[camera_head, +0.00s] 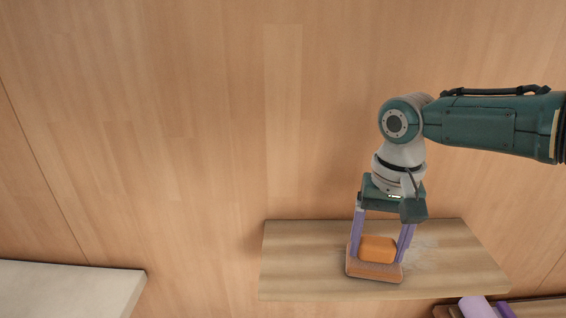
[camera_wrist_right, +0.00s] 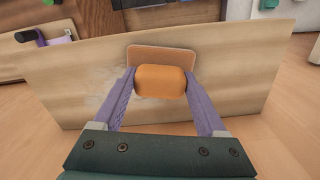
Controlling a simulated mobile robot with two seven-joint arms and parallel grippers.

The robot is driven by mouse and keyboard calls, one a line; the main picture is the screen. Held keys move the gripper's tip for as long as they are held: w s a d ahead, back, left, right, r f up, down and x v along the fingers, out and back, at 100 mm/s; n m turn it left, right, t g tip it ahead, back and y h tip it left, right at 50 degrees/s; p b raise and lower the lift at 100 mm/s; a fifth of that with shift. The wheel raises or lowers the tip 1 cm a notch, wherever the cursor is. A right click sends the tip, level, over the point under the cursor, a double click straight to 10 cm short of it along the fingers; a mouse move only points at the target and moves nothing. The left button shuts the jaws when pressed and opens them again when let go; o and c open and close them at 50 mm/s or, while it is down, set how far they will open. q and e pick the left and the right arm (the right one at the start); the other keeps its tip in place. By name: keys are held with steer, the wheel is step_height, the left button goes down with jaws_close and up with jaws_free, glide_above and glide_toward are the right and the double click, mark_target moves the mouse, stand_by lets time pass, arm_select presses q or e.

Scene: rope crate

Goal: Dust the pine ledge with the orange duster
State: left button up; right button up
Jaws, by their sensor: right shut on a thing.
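The orange duster (camera_head: 377,249) has a rounded orange grip on a flat brownish-orange base. The wrist view also shows the duster (camera_wrist_right: 162,81) between the fingers over the ledge (camera_wrist_right: 228,75). A pale greyish patch, like dust, shows on the ledge beside the duster. My left gripper is not in view.
A wooden wall (camera_head: 180,130) stands behind the ledge. A pale surface (camera_head: 60,288) is at the lower left. Purple objects (camera_head: 478,307) lie on a lower wooden surface at the bottom right. The ledge's left part is clear.

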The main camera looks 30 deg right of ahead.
steer(key=shift+s+d+f, duration=0.1)
steer(key=shift+d+f, duration=0.05)
steer(key=shift+f, duration=0.05)
steer(key=shift+w+a, duration=0.2)
steer(key=shift+a, duration=0.15)
steer(key=shift+s+d+r, duration=0.15)
steer(key=shift+s+d, duration=0.05)
steer(key=shift+d, duration=0.2)
steer(key=shift+s+d+p, duration=0.4)
steer(key=shift+d+p, duration=0.1)
steer(key=shift+d, duration=0.1)
steer(key=shift+s+a+r+p, duration=0.1)
steer(key=shift+s+a+p, duration=0.1)
steer(key=shift+a+p, duration=0.55)
steer(key=shift+s+a, duration=0.1)
steer(key=shift+a, duration=0.05)
steer(key=shift+f, duration=0.2)
